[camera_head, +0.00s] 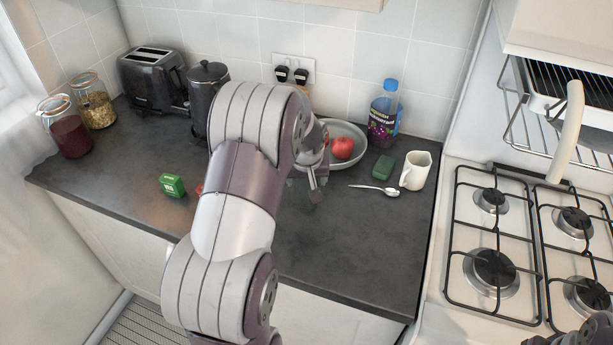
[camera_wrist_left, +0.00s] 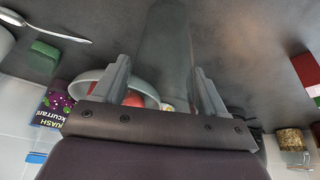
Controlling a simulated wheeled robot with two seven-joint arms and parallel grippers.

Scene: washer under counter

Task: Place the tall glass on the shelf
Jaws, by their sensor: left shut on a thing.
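In the left wrist view, a see-through tall glass (camera_wrist_left: 165,45) stands out faintly between the two fingers of my left gripper (camera_wrist_left: 160,85), which is shut on it. In the head view my left gripper (camera_head: 314,182) is over the back middle of the dark counter, mostly behind my own arm. I cannot make out the glass clearly there. No shelf can be made out for certain in either view. My right gripper's jaws do not show.
On the counter (camera_head: 340,260) are a plate (camera_head: 356,131) with an apple (camera_head: 342,147), a bottle (camera_head: 383,115), a green sponge (camera_head: 382,168), a spoon (camera_head: 375,189), a mug (camera_head: 415,170), a green box (camera_head: 172,185), jars (camera_head: 66,128), toaster (camera_head: 154,78) and kettle (camera_head: 205,85). The hob (camera_head: 500,250) stands right. The front counter is clear.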

